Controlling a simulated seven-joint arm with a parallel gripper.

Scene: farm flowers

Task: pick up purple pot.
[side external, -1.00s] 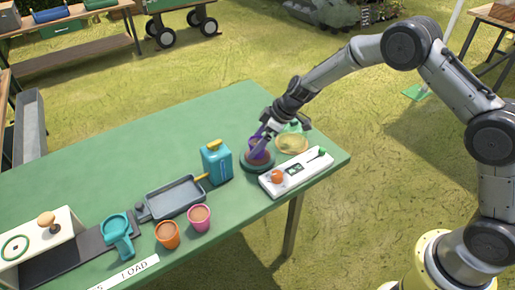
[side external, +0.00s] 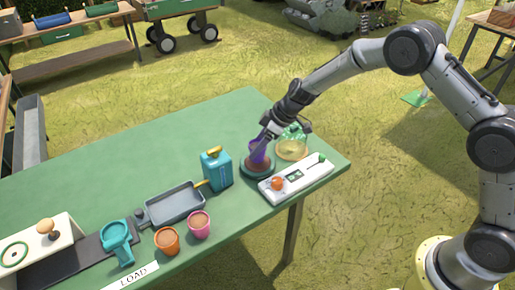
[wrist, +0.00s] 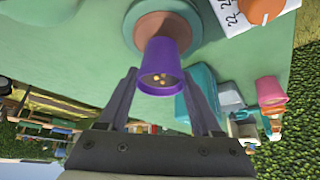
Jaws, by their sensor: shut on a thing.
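The purple pot (side external: 258,152) is over the round dark-green stand with a brown top (side external: 257,167) near the table's right end. In the wrist view the purple pot (wrist: 163,62) shows its open mouth with small yellowish bits inside, and its narrow end is toward the brown disc (wrist: 165,25). My gripper (side external: 266,138) reaches down from the upper right. In the wrist view my gripper (wrist: 160,80) has one finger on each side of the pot and is shut on it. Whether the pot's base touches the stand is hard to tell.
A white panel with an orange knob (side external: 278,183) lies just in front. A clear dome with a green top (side external: 293,146) stands close on the right. A teal can (side external: 216,170), grey tray (side external: 175,203), pink pot (side external: 199,225) and orange pot (side external: 167,241) are to the left. The table's back left is clear.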

